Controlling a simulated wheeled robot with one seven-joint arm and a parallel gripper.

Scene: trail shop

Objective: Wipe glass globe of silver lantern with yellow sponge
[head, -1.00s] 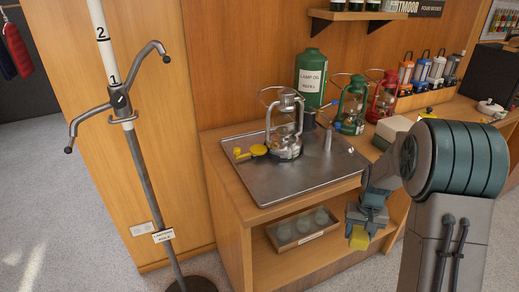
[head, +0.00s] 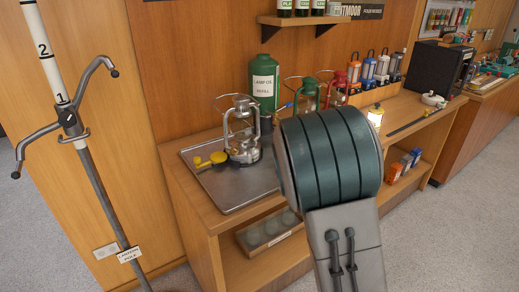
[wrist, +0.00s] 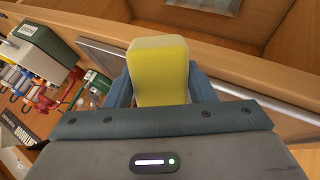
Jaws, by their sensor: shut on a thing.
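The silver lantern (head: 242,135) stands upright on a metal tray (head: 232,203) on the wooden counter. Its glass globe sits inside the wire frame, too small to judge its surface. A yellow round cap-like piece (head: 218,157) lies at the lantern's left. In the wrist view my gripper (wrist: 160,82) is shut on the yellow sponge (wrist: 158,58), which stands out beyond the blue fingers. In the head view my arm hides the gripper and sponge. The silver lantern cannot be made out in the wrist view, so the sponge's distance from it is unclear.
A green lamp-oil can (head: 264,85) stands behind the silver lantern. A green lantern (head: 307,98) and a red lantern (head: 335,92) stand to the right. A lantern pole (head: 75,125) rises at the left. A shelf (head: 312,20) hangs above.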

